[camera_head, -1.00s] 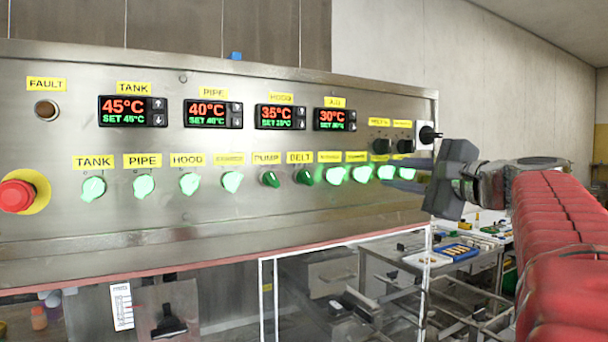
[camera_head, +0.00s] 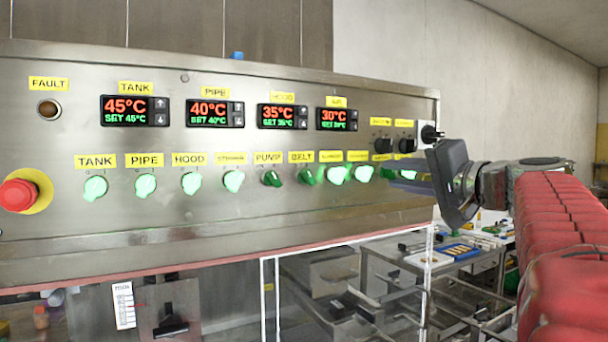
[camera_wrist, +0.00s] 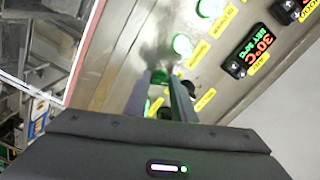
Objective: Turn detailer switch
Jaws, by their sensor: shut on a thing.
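The panel carries a row of green rotary switches; the detailer switch's label is too small to read or hidden. My gripper (camera_head: 398,184) reaches from the right to the right end of this row. Its fingers are shut on a green switch (camera_head: 388,173), which looks dark and is partly covered by the fingers. In the wrist view my gripper (camera_wrist: 159,78) points at the panel, with the fingertips close around the switch, mostly hidden between them. A lit switch (camera_wrist: 183,45) sits just beyond the fingertips.
The steel panel (camera_head: 250,215) also holds temperature displays (camera_head: 213,113), a red stop button (camera_head: 18,195), and black knobs (camera_head: 383,146) just above the gripped switch. A work table (camera_head: 400,262) is behind, below right.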

